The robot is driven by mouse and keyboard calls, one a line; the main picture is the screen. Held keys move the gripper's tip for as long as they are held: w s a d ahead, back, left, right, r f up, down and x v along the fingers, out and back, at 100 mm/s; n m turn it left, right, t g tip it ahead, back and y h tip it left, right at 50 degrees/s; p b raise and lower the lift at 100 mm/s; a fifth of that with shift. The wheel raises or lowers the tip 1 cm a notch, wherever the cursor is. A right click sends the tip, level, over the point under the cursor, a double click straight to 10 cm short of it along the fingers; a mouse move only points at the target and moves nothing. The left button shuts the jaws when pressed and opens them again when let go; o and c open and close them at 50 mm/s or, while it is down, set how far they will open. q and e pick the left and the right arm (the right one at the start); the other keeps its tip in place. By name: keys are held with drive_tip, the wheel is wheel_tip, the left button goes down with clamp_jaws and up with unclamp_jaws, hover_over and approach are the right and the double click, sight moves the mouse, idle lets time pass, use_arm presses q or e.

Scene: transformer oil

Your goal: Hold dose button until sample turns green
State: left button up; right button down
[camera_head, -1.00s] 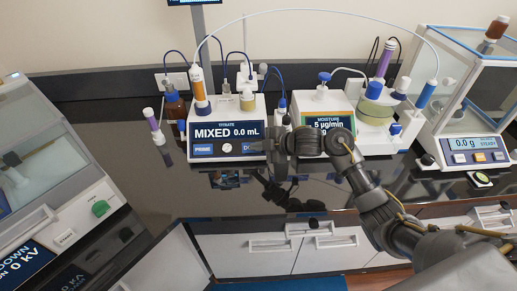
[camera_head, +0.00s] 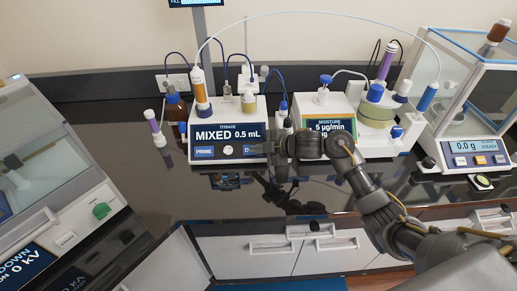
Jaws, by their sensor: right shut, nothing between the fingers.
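The white titrator (camera_head: 228,131) stands on the dark bench with a dark screen reading "MIXED 0.5 mL". Its blue dose button (camera_head: 249,150) is at the right of the front panel, partly hidden by my right gripper. My right gripper (camera_head: 268,149) is shut and empty, its tip at the button; I cannot tell how far the button is pressed. The small sample vessel (camera_head: 249,103) on top of the titrator looks yellowish, not green. My left gripper is not in view.
The moisture unit (camera_head: 324,112) stands just right of the titrator, behind my right arm. A balance (camera_head: 475,150) is at the far right. A high-voltage tester (camera_head: 65,215) is at the left.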

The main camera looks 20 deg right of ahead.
drive_tip(key=shift+s+f+p, duration=0.15)
drive_tip(key=shift+s+p, duration=0.05)
drive_tip(key=shift+p, duration=0.5)
idle(1.1)
drive_tip(key=shift+r+p, duration=0.35)
drive_tip(key=shift+p, duration=0.15)
idle(3.3)
drive_tip(key=shift+r, duration=0.15)
drive_tip(key=s+a+r+p+v, duration=0.1)
drive_tip(key=a+p+v, duration=0.1)
drive_tip(key=v, duration=1)
drive_tip(key=shift+r, duration=0.3)
drive_tip(key=shift+s+d, duration=0.1)
